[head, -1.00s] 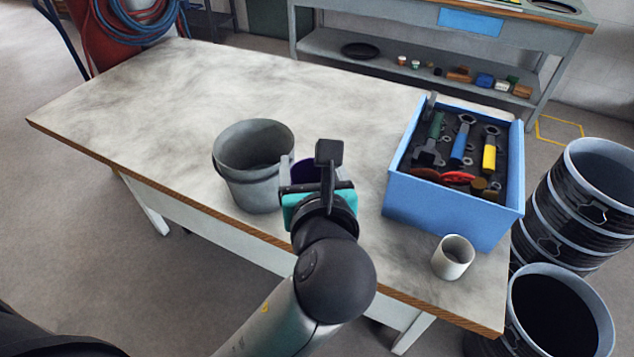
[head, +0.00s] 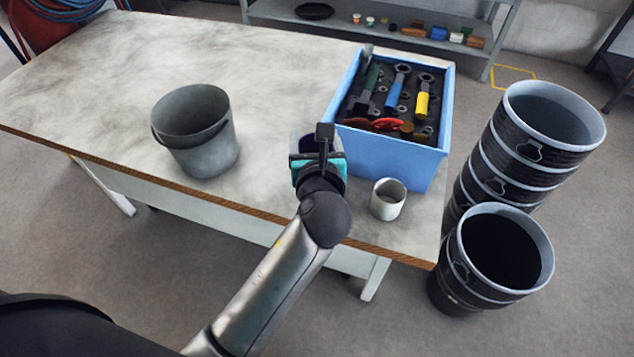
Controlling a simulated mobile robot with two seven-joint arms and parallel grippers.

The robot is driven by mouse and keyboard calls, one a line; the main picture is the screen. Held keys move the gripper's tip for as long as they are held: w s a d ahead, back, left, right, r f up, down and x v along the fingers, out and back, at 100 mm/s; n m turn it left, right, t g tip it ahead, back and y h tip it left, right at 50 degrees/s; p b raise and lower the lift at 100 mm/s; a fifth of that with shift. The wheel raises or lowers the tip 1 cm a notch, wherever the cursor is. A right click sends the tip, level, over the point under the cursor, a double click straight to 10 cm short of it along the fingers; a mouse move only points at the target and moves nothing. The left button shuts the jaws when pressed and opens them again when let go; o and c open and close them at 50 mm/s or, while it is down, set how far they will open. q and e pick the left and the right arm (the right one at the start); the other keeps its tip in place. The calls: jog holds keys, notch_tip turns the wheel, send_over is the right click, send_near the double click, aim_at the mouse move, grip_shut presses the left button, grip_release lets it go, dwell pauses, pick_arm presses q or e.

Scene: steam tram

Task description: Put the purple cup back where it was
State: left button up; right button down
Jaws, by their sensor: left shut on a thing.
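The purple cup (head: 305,144) shows only in part in the head view, its dark purple inside and pale rim just beyond my gripper. My left gripper (head: 320,155) is shut on it, at the front part of the table between the grey bucket and the blue crate. The gripper hides most of the cup, so I cannot tell whether it touches the tabletop. My right gripper is not in view.
The grey bucket (head: 203,158) stands to the left and the blue tool crate (head: 385,158) close on the right. A white cup (head: 387,200) stands near the front edge. The marbled tabletop (head: 255,70) is clear behind. Black buckets (head: 500,258) stand on the floor at right.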

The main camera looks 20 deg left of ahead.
pick_arm(q)
notch_tip(320, 180, down, 6)
jog(key=shift+r+b, duration=0.15)
jog(key=shift+b, duration=0.85)
jog(key=shift+f, duration=0.4)
notch_tip(320, 180, down, 4)
jog(key=shift+f+b, duration=0.1)
jog(key=shift+b, duration=1.1)
jog(key=o, duration=1.5)
